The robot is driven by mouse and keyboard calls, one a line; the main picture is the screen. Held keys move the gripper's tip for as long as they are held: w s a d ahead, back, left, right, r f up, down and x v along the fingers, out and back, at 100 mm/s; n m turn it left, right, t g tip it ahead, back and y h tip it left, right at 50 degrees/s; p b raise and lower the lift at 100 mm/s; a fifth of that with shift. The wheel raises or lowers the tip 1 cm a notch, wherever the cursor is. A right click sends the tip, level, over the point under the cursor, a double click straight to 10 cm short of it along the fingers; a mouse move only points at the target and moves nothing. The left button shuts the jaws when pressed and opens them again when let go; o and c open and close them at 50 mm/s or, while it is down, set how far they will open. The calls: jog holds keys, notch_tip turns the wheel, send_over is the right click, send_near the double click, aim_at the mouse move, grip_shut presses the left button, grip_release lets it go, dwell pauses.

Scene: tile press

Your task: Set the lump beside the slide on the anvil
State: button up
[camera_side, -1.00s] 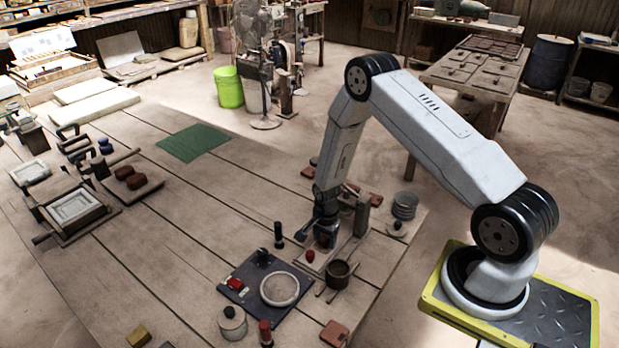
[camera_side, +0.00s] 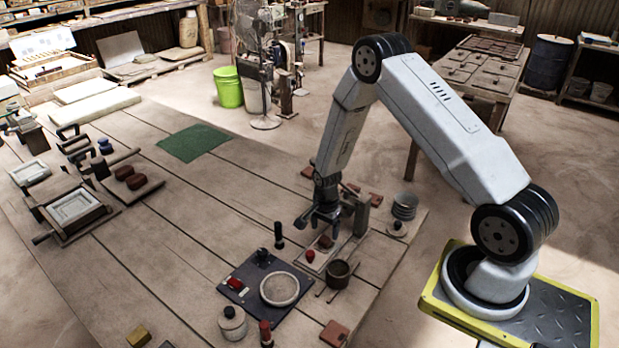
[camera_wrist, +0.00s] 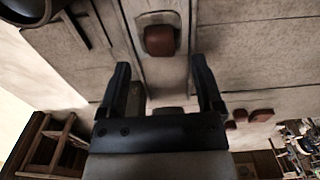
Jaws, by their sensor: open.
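The reddish-brown lump (camera_side: 325,242) rests on a narrow pale board at the tile press, right of the middle of the side view. It also shows in the wrist view (camera_wrist: 160,40), on a pale strip ahead of the fingertips. My gripper (camera_side: 315,222) hangs just above the lump, apart from it. In the wrist view my gripper (camera_wrist: 163,85) has its fingers spread with nothing held between them. A small red piece (camera_side: 310,256) sits near the lump. An upright post (camera_side: 361,216) stands behind it. I cannot tell which parts are the slide and the anvil.
A dark board (camera_side: 252,302) with a pale ring (camera_side: 280,289) lies in front, with a lidded jar (camera_side: 232,322) beside it. A brown pot (camera_side: 340,273) stands close to the lump. A green mat (camera_side: 194,142) lies farther back.

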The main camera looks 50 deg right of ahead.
aim_at(323, 243)
notch_tip(323, 243, up, 8)
dwell(0.5)
dwell(0.5)
jog(key=s+a+r+n+t, duration=0.2)
jog(key=s+a+r+n, duration=0.9)
jog(key=n, duration=0.7)
jog(key=a+r, duration=0.3)
jog(key=shift+t, duration=0.3)
jog(key=shift+w+r, duration=0.1)
jog(key=shift+c, duration=0.2)
